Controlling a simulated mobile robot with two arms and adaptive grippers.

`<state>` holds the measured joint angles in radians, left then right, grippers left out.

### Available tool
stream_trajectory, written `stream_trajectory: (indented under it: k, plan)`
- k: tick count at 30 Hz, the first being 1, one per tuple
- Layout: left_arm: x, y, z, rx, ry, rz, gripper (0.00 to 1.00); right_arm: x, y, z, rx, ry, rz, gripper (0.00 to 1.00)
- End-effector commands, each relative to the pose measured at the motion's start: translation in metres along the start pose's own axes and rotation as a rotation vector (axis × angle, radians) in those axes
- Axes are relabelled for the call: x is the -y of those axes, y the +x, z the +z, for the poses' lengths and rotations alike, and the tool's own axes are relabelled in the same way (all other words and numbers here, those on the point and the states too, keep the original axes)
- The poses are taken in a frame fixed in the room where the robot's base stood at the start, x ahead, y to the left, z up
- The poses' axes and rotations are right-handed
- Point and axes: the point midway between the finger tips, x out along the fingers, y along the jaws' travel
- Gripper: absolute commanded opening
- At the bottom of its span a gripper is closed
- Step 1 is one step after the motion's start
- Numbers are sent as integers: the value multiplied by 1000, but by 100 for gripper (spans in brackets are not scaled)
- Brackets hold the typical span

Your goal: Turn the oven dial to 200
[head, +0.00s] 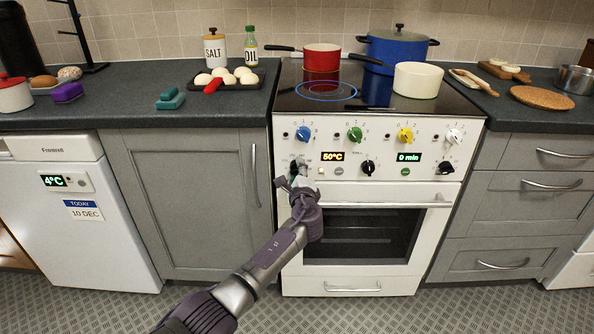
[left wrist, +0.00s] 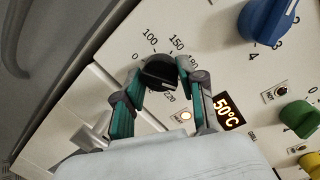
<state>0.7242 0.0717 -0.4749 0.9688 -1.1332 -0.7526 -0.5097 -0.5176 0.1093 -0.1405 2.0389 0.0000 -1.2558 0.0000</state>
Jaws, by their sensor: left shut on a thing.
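The oven dial (left wrist: 160,73) is a black knob at the lower left of the white oven's control panel. In the left wrist view numbers such as 100, 150, 180 and 220 show around it. My left gripper (head: 297,174) reaches the panel from below, and its two fingers (left wrist: 158,88) are shut on opposite sides of the dial. The fingers partly hide the scale, including any 200 mark. The oven display (head: 333,156) reads 50°C; it also shows in the left wrist view (left wrist: 228,109). My right gripper is not in view.
Blue (head: 303,133), green (head: 355,134), yellow (head: 405,135) and white (head: 453,136) hob knobs sit above. A second black knob (head: 368,168) is right of the dial. The oven door handle (head: 385,203) juts out below. Pots stand on the hob (head: 345,98).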

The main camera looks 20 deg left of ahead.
Motion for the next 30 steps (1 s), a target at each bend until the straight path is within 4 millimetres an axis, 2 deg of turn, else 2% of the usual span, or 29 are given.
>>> stream_trajectory:
  k: [12,27,28,30]
  plan:
    - [1,0,-1,11,163,-19,5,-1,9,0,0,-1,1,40]
    - [1,0,-1,11,179,-21,5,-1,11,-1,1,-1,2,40]
    - [1,0,-1,11,179,-21,43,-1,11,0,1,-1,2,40]
    - [1,0,-1,11,178,-21,55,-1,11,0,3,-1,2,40]
